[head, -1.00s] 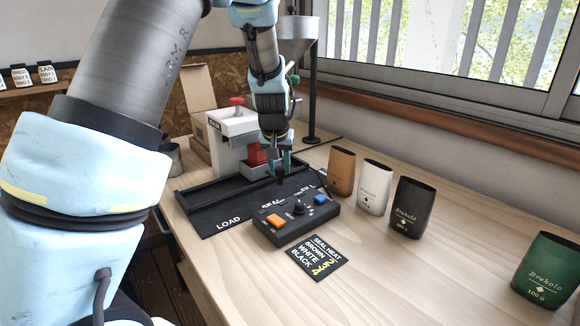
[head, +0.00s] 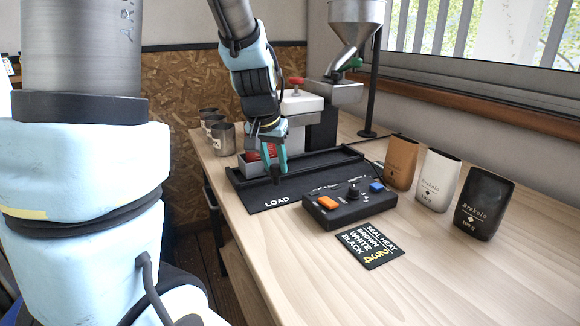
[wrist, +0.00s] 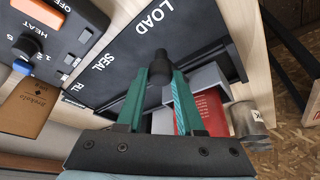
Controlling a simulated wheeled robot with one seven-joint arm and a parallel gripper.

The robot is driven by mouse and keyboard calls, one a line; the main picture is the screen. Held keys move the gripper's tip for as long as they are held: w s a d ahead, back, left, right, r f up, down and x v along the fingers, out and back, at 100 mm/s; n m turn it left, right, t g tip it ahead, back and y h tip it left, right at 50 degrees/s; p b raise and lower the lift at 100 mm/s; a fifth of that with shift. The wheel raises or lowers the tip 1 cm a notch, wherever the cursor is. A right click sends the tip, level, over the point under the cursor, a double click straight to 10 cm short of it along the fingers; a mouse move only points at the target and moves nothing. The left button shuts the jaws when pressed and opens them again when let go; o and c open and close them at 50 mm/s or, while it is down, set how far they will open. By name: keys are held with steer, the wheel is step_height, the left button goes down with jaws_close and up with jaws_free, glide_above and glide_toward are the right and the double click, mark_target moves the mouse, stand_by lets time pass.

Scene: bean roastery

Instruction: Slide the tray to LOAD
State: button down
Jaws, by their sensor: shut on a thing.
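The grey tray (head: 254,169) sits on the black track at the end beside the LOAD label (head: 277,199), with a red block or pouch (wrist: 205,112) in it. My gripper (head: 276,168) is low in front of the tray, pointing down. In the wrist view its teal fingers (wrist: 160,78) are shut on a black knob (wrist: 160,62), which looks to be the tray's handle. The fingers hide part of the tray, so I cannot tell whether it touches the track's end.
A control box (head: 350,207) with orange and blue buttons stands in front of the track. A label card (head: 369,244) lies before it. Brown (head: 401,163), white (head: 437,180) and black (head: 483,203) pouches stand to the right. Metal cups (head: 222,138) stand behind left.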

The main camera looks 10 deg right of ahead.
steer(key=shift+s+a, duration=0.25)
steer(key=shift+a, duration=0.6)
steer(key=c, duration=0.5)
jaws_free()
steer(key=shift+a, duration=0.1)
steer(key=shift+r, duration=0.1)
steer(key=v, duration=1)
steer(key=shift+s+r, duration=0.25)
steer(key=shift+r, duration=0.05)
steer(key=s+a+f+n+p, duration=0.1)
steer(key=s+a+f, duration=0.1)
steer(key=a+f, duration=0.1)
steer(key=s+a+f+n+g+y+p, duration=0.1)
steer(key=s+a+f+n, duration=0.1)
steer(key=a+f, duration=0.2)
steer(key=s+a+f+n+g+y+p, duration=0.1)
steer(key=s+a+f, duration=0.1)
steer(key=a+f, duration=0.2)
steer(key=shift+s+a+f+n, duration=0.15)
steer(key=shift+s+f+n, duration=0.15)
steer(key=shift+s+f, duration=0.1)
